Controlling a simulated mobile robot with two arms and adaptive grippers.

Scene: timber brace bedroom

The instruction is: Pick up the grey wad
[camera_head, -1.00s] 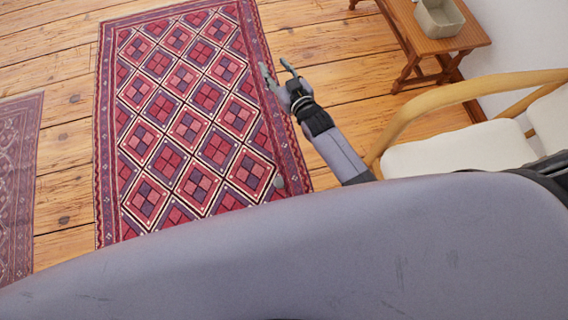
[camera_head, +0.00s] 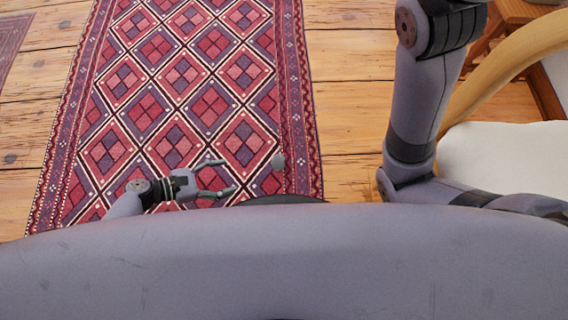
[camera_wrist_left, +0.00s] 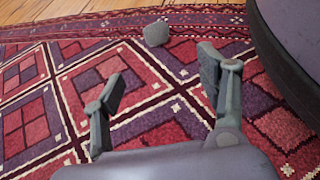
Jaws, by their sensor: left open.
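The grey wad (camera_head: 278,161) is a small rounded lump on the patterned red rug (camera_head: 209,103), near the rug's right border. It also shows in the left wrist view (camera_wrist_left: 156,33), beyond my fingertips. My left gripper (camera_head: 228,177) is low over the rug, to the left of the wad, with its fingers pointing toward it. In the left wrist view the gripper's fingers (camera_wrist_left: 162,74) are spread apart with nothing between them. The wad is clear of both fingers. My right arm rises at the right of the head view; its gripper is out of the picture.
A chair with a pale cushion (camera_head: 500,158) and curved wooden arm (camera_head: 505,72) stands at the right. Part of a wooden table (camera_head: 517,12) shows at the top right. Bare floorboards (camera_head: 345,110) lie between rug and chair. My own body covers the bottom of the head view.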

